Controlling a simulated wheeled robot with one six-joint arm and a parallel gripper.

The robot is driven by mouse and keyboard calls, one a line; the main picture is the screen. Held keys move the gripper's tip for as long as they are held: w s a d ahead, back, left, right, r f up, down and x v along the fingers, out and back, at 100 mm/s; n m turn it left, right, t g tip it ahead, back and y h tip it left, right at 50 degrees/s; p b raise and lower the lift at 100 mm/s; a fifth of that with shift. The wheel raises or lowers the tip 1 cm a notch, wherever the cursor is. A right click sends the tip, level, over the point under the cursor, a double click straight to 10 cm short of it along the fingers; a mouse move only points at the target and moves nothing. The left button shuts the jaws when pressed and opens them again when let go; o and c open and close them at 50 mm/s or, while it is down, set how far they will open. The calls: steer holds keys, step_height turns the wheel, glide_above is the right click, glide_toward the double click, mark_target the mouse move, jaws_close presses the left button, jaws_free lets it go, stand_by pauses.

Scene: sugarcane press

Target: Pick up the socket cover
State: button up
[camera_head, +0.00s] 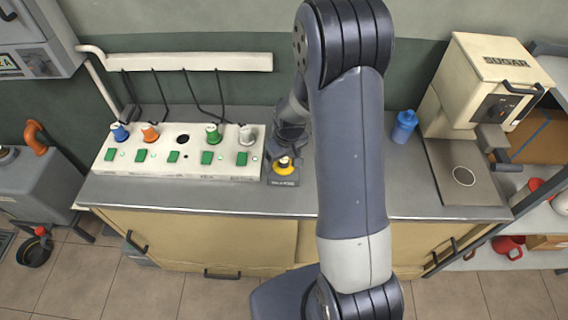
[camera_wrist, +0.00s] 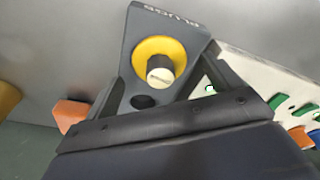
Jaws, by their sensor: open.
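What looks to be the socket cover, a yellow round disc with a pale-topped dark knob (camera_wrist: 160,68), sits on a dark grey holder (camera_wrist: 190,25). It also shows in the head view as a small yellow piece (camera_head: 284,166), on the holder (camera_head: 284,182) beside the right end of the socket panel. My gripper (camera_wrist: 168,88) is open, its dark fingers on either side of the knob in the wrist view. Whether they touch it cannot be told. In the head view my gripper (camera_head: 288,148) is just above the cover, partly hidden by my arm. A dark round hole (camera_wrist: 143,101) shows in the holder near the knob.
The white socket panel (camera_head: 180,172) carries blue, orange, green and white plugs, green switches and one dark open socket (camera_head: 183,138). A blue bottle (camera_head: 404,127) and a cream sugar machine (camera_head: 482,85) stand at right. The grey counter (camera_head: 220,197) is clear in front.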

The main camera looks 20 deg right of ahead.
steer(key=shift+w+f, duration=0.1)
steer(key=shift+f, duration=0.5)
steer(key=c, duration=1.1)
